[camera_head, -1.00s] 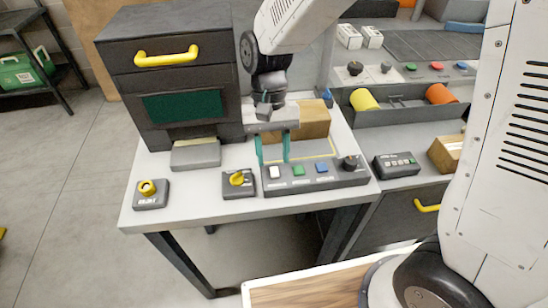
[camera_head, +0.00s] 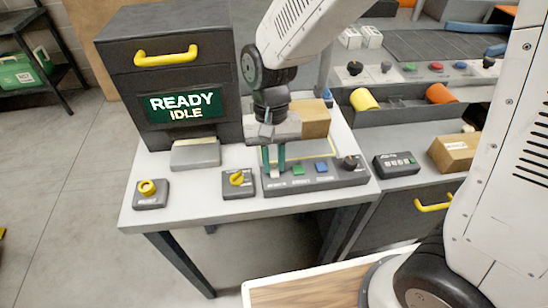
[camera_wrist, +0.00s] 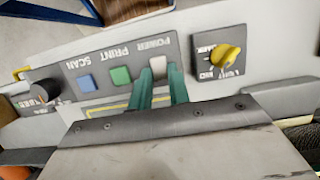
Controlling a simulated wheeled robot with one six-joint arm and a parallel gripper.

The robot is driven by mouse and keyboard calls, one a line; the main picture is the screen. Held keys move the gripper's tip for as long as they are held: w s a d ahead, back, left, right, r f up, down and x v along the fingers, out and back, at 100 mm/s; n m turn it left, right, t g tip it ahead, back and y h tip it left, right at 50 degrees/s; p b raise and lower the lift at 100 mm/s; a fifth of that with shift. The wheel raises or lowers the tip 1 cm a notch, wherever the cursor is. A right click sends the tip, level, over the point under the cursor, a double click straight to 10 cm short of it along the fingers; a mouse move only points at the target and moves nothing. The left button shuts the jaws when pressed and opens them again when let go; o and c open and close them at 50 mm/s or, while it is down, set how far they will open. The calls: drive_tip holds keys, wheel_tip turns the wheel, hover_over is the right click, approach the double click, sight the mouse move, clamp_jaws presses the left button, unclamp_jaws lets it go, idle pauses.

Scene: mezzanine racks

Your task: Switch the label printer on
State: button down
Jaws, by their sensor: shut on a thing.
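The label printer (camera_head: 180,60) is a dark cabinet with a yellow handle; its screen (camera_head: 184,104) is lit and reads "READY IDLE". The grey button panel (camera_head: 330,181) stands in front, with a green PRINT button (camera_head: 298,170), a blue SCAN button (camera_head: 321,167) and a black knob (camera_head: 350,162). The white POWER button (camera_wrist: 158,66) shows between my fingertips in the wrist view. My gripper (camera_head: 274,168), with teal fingers, is down at the panel and shut on this button; the fingers mostly hide it in the head view.
A yellow rotary switch box (camera_head: 238,183) stands left of the panel, and another yellow-knobbed box (camera_head: 150,193) sits farther left. A cardboard box (camera_head: 316,118) is behind my gripper.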

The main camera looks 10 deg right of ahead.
drive_tip(key=shift+s+t, duration=0.1)
drive_tip(key=shift+t, duration=0.2)
drive_tip(key=c, duration=1.3)
unclamp_jaws()
drive_tip(key=v, duration=0.8)
drive_tip(key=s+d+r+t, duration=0.1)
drive_tip(key=s+d+r, duration=0.2)
drive_tip(key=s+d, duration=0.2)
drive_tip(key=s+d+r+t, duration=0.1)
drive_tip(key=s+d+r, duration=0.2)
drive_tip(key=d, duration=0.4)
drive_tip(key=s+d+r+t, duration=0.1)
drive_tip(key=s+d+r, duration=0.2)
drive_tip(key=s+d, duration=0.3)
drive_tip(key=shift+s+d+t, duration=0.25)
drive_tip(key=shift+s+t, duration=0.15)
